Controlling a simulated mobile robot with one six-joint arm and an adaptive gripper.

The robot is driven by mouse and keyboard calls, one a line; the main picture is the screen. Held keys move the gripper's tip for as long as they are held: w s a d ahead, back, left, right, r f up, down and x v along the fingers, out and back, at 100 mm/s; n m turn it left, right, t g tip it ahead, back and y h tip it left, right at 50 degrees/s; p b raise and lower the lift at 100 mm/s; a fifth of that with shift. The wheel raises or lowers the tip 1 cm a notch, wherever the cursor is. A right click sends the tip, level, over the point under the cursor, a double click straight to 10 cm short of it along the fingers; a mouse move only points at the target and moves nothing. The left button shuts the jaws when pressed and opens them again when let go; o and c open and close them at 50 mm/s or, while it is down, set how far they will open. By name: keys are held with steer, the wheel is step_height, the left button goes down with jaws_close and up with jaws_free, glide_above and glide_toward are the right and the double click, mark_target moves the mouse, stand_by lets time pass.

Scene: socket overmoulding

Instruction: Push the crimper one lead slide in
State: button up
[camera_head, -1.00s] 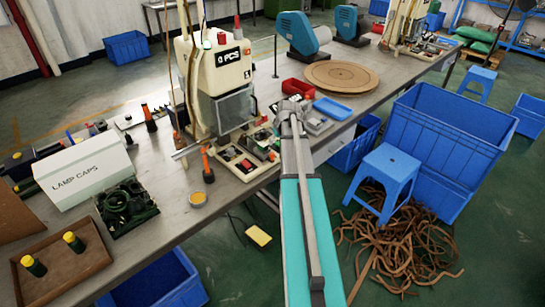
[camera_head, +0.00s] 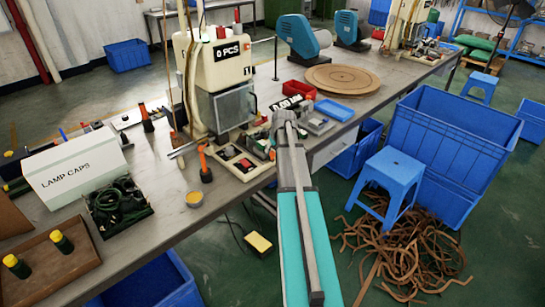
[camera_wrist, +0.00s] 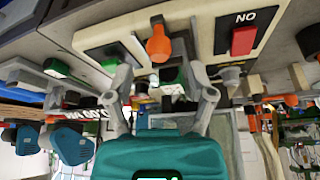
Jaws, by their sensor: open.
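My gripper (camera_head: 284,118) is over the front edge of the bench, just right of the cream press machine (camera_head: 220,62). In the wrist view the picture is upside down, and my gripper (camera_wrist: 160,82) shows two grey fingers spread wide with nothing held. Small green and dark fixture parts (camera_wrist: 170,78) appear between and beyond the fingers. I cannot tell which part is the crimper one lead slide, or whether a finger touches it. In the head view my arm and gripper partly cover the small fixtures there.
An orange-handled tool (camera_head: 204,165) stands left of the machine's base panel. A red bin (camera_head: 298,89), blue tray (camera_head: 333,109) and round brown board (camera_head: 342,78) lie beyond my gripper. A blue stool (camera_head: 388,180) and blue crate (camera_head: 455,140) stand right of my arm. A red button (camera_wrist: 243,40) shows on a panel.

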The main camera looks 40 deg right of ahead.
mark_target(273, 152)
steer(key=shift+b+x, duration=1.15)
steer(key=shift+x, duration=0.4)
jaws_close()
